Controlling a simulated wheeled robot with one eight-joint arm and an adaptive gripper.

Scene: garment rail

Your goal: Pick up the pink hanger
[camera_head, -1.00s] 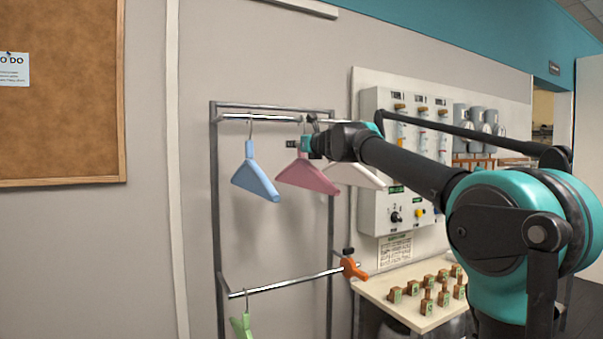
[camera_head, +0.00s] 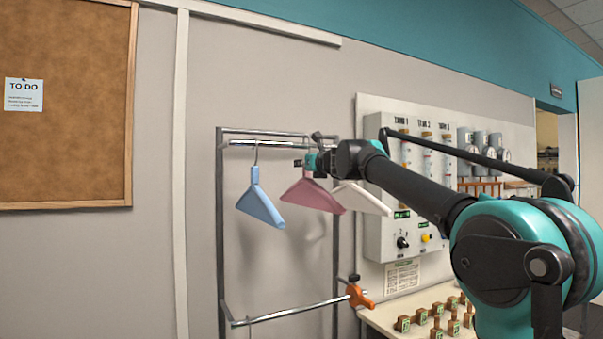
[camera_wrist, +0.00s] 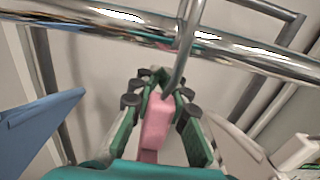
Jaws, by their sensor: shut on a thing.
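The pink hanger (camera_head: 312,195) hangs below the upper rail of the rack, between a blue hanger (camera_head: 260,206) and a white hanger (camera_head: 361,198). My gripper (camera_head: 312,162) is at the hanger's neck and is shut on it. In the wrist view, the green fingers of my gripper (camera_wrist: 158,98) are on both sides of the pink neck (camera_wrist: 157,125). The metal hook (camera_wrist: 186,50) rises across the rail. I cannot tell whether the hook rests on the rail, as its top is out of view there.
The upper rail (camera_wrist: 75,18) runs close above my gripper. The blue hanger (camera_wrist: 40,122) is at the left in the wrist view. A lower rail (camera_head: 285,313) carries an orange clamp (camera_head: 359,296). A control panel (camera_head: 402,185) stands right of the rack, above a shelf with wooden blocks.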

